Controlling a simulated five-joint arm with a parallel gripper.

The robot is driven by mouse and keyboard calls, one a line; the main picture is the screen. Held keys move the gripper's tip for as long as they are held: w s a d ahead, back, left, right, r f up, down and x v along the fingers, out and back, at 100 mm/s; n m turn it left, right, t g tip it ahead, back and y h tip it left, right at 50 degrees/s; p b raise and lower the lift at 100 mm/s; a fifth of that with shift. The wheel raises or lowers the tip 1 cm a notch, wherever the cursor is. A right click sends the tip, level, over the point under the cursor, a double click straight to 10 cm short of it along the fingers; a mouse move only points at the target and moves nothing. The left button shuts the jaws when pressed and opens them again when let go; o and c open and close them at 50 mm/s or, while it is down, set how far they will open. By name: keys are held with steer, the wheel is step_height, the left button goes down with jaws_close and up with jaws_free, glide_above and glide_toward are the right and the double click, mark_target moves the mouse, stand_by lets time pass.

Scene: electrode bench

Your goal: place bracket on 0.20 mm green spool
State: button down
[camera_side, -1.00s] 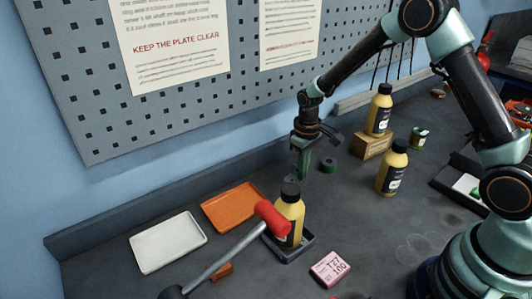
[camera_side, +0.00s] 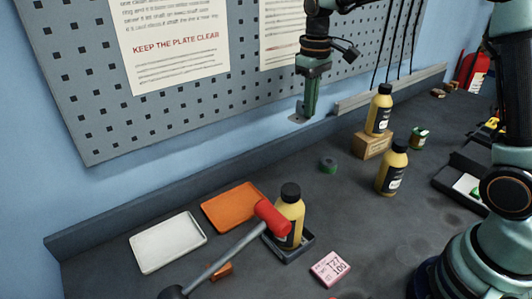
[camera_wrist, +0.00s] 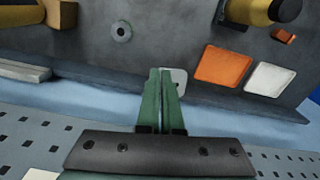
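My gripper (camera_side: 308,115) is raised in front of the pegboard's lower edge, pointing down. Its green fingers (camera_wrist: 163,90) are close together in the wrist view. A small light grey plate, apparently the bracket (camera_side: 298,118), is at the fingertips; it also shows behind them in the wrist view (camera_wrist: 178,80). A dark green spool (camera_side: 328,165) lies flat on the bench, below and right of my gripper and well apart from it. In the wrist view a small disc with a central hole (camera_wrist: 121,32) appears to be this spool. Its size marking is not readable.
A yellow bottle (camera_side: 379,112) stands on a wooden block (camera_side: 372,145), with another bottle (camera_side: 392,170) nearby. A small green labelled item (camera_side: 419,138) is right of them.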

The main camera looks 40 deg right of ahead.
steer(key=s+r+m, duration=0.3)
steer(key=r+m, duration=0.1)
steer(key=r, duration=0.3)
steer(key=m, duration=1.6)
glide_above(423, 135)
steer(key=f, duration=0.1)
step_height(423, 135, down, 20)
steer(key=shift+f, duration=0.1)
steer(key=c, duration=1.1)
jaws_free()
